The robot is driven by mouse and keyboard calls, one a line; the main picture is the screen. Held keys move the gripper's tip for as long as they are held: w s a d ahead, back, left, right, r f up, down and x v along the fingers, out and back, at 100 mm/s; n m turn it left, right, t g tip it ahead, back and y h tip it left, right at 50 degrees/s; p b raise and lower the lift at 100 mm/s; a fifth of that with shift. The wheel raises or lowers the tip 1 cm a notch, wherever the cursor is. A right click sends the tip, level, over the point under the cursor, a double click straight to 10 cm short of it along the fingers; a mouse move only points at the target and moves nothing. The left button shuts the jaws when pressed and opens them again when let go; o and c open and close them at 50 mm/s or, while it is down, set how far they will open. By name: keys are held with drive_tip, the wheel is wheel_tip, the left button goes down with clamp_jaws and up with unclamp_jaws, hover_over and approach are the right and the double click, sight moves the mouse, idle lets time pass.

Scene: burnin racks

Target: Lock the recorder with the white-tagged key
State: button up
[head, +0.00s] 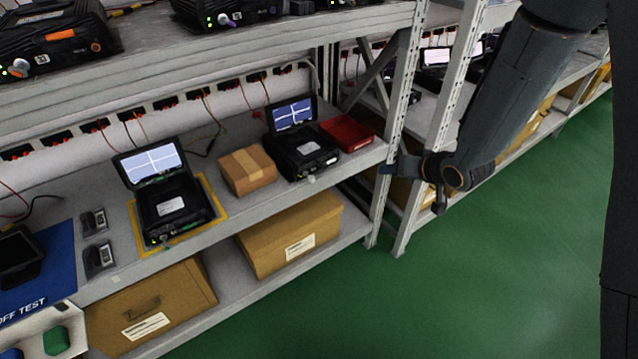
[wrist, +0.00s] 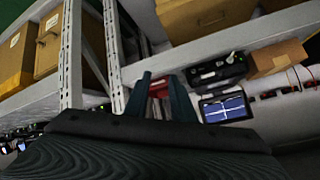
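A black recorder (head: 175,205) with its screen raised stands inside a yellow outline on the middle shelf, with a small green-tagged item at its front. A second black recorder (head: 300,155), screen also raised, stands further right; a small whitish item (head: 311,179) is at its front edge, too small to identify as a key. This recorder also shows in the wrist view (wrist: 215,72). My gripper (head: 388,168) is by the rack post, right of the second recorder. In the wrist view my gripper (wrist: 161,80) has its fingers apart with nothing between them.
A red box (head: 347,132) and a cardboard box (head: 247,171) flank the second recorder. Rack posts (head: 398,130) stand close to my gripper. More recorders (head: 55,40) sit on the upper shelf. The green floor (head: 500,270) is clear at right.

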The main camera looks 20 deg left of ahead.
drive_tip(key=s+a+f+y, duration=0.2)
drive_tip(key=a+f+y, duration=0.2)
drive_tip(key=a, duration=0.4)
drive_tip(key=n+g+y+b, duration=0.1)
drive_tip(key=g+y, duration=0.1)
drive_tip(key=y, duration=0.2)
approach(314, 179)
drive_tip(key=x, duration=0.8)
drive_tip(key=shift+w+a+f, duration=0.1)
drive_tip(key=shift+w, duration=0.05)
clamp_jaws()
